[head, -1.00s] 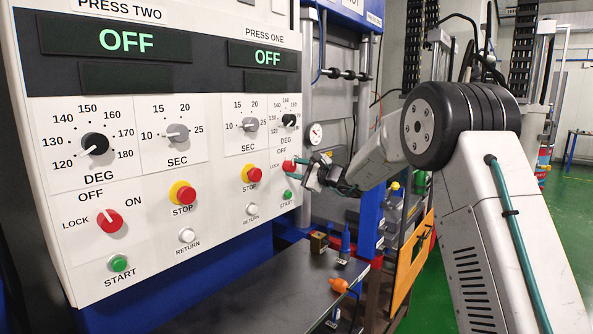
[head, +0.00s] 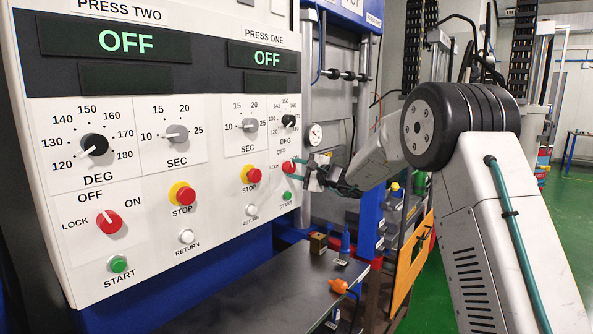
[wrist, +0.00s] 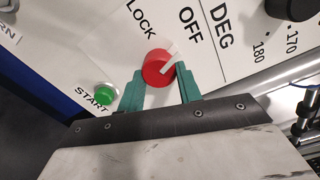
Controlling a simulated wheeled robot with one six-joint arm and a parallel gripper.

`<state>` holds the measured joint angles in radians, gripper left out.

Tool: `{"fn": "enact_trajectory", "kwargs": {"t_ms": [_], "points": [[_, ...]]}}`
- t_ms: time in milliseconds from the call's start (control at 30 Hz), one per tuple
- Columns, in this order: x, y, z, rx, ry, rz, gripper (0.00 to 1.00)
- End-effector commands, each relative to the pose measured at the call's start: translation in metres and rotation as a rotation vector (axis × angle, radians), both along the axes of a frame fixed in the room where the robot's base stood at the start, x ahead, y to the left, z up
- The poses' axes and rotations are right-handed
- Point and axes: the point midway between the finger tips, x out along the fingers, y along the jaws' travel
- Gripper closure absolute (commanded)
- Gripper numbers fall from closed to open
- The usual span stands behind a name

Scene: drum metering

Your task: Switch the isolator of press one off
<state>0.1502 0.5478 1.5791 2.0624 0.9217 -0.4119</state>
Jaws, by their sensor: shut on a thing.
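The press one isolator is a red round knob with a white mark on the right of the panel (head: 287,167). In the wrist view the red knob (wrist: 154,70) sits between the green fingers of my gripper (wrist: 159,76), which is shut on it. Its white mark points towards the OFF label (wrist: 190,27). The LOCK label (wrist: 141,18) is off to one side, and the ON label is hidden. In the head view my gripper (head: 303,163) reaches the knob from the right. The press one display (head: 268,58) reads OFF.
The green START button (head: 287,196) is just below the knob, and the red STOP button (head: 253,175) is to its left. Press two's red isolator (head: 108,222) is far left. A dark table (head: 270,285) with small items lies below the panel.

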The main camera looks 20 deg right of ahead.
Motion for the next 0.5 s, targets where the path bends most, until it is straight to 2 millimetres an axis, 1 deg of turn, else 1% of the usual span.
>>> {"fn": "enact_trajectory", "kwargs": {"t_ms": [67, 100, 167, 200, 500], "points": [[-0.0001, -0.0004, -0.0007, 0.000, 0.002, -0.001, 0.88], [-0.0001, -0.0004, -0.0007, 0.000, 0.002, -0.001, 0.63], [-0.0001, -0.0004, -0.0007, 0.000, 0.002, -0.001, 0.46], [0.0000, -0.0003, -0.0007, 0.000, 0.002, -0.001, 0.44], [-0.0023, -0.0018, -0.0003, 0.001, 0.001, -0.001, 0.44]]}}
